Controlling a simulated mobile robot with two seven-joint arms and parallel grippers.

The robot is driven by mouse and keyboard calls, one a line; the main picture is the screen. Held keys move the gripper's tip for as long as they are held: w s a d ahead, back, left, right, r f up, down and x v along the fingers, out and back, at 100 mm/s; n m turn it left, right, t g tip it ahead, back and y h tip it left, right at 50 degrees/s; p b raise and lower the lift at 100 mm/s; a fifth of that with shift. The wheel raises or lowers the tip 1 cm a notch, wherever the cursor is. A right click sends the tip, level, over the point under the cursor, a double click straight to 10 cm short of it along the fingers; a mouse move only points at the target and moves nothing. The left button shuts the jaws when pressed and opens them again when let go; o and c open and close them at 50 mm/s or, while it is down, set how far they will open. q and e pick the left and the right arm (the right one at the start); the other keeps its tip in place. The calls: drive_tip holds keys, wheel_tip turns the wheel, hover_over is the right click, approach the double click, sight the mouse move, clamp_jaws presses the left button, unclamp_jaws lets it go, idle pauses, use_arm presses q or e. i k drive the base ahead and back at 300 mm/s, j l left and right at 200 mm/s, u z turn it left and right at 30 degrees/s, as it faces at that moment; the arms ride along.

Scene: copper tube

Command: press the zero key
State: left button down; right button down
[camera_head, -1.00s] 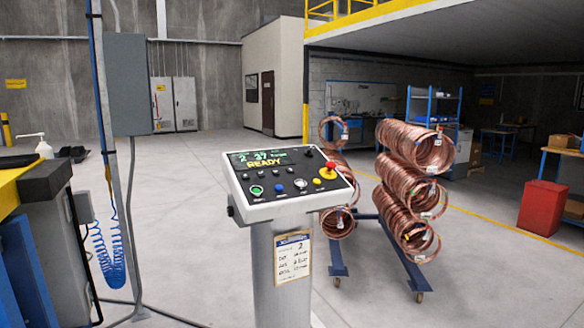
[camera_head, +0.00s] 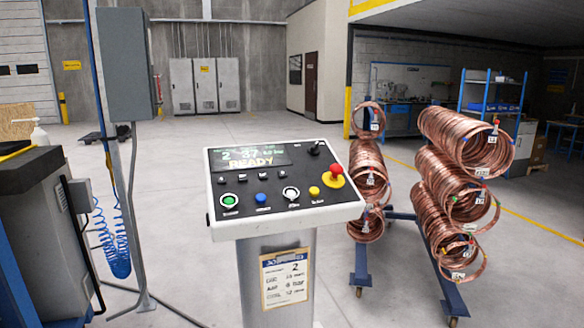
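A control panel (camera_head: 270,205) with a white rim and black face stands on a grey pedestal in the middle of the head view. Its display (camera_head: 250,158) reads READY with figures above. A row of small keys (camera_head: 253,177) lies below the display; their labels are too small to read, so I cannot tell which is zero. A red emergency stop (camera_head: 336,170) sits at right. Neither of my grippers shows.
A rack (camera_head: 427,262) with copper coils (camera_head: 447,165) stands right of and behind the panel. A dark-topped machine (camera_head: 45,230) and a pole with a grey box (camera_head: 124,65) stand at left. Floor is clear behind the panel.

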sight(283, 174)
drive_tip(key=i+l+u, duration=0.1)
drive_tip(key=i+l, duration=0.55)
drive_tip(key=l, duration=0.25)
drive_tip(key=i+l+u, duration=0.15)
drive_tip(key=i+l, duration=0.2)
drive_tip(key=l, duration=0.1)
